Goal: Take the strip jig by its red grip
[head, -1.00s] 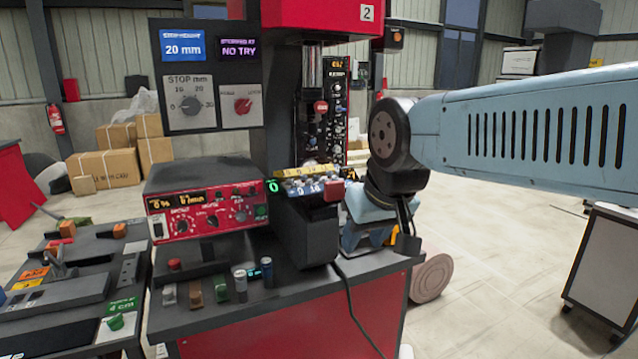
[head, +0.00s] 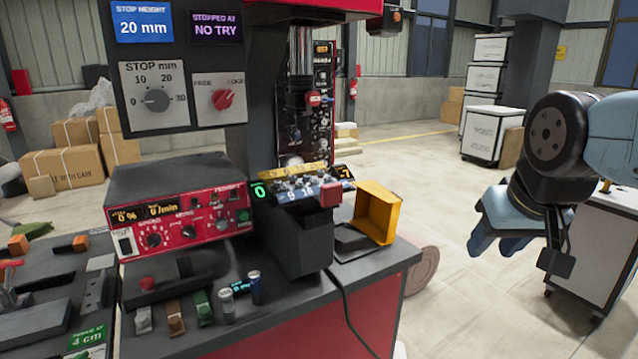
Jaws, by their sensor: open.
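What looks like the strip jig (head: 311,192) lies on a dark block under the press, in the middle of the head view. It is a narrow bar with a yellow scale, a blue edge and several small pale parts along it. Its red grip (head: 331,194) sticks out at the right front end. My gripper (head: 499,241) hangs well to the right of the grip, beyond the bench edge, over open floor. It is open and empty, with its blue fingers pointing down. Nothing covers the red grip.
A yellow bin (head: 377,212) stands tilted on the bench between the jig and my gripper. A red control box (head: 186,218) is left of the jig. Small coloured blocks and cylinders line the front. A cable runs down the bench front. White cabinets (head: 485,92) stand behind.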

